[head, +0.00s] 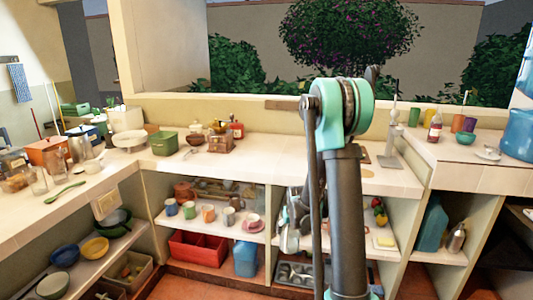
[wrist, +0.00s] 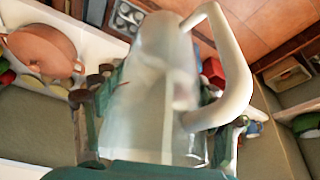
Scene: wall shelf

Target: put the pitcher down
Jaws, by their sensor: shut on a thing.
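The pitcher (wrist: 150,62) is clear, with a thick cream handle, and fills the middle of the wrist view. My gripper (wrist: 160,125) is shut around its body, with a dark green finger on each side. The handle sticks out to the right in that view. In the head view my arm stands in front of the shelf, and the gripper and pitcher are mostly hidden behind it, near the open shelf compartment. I cannot tell whether the pitcher touches a surface.
An orange pot (wrist: 45,50) sits left of the pitcher in the wrist view. A muffin tin (head: 293,272) lies low in the shelf. Mugs and a cup fill the left middle shelf, above a red crate (head: 197,248) and a blue container (head: 245,259). The counter (head: 280,150) has bare stretches.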

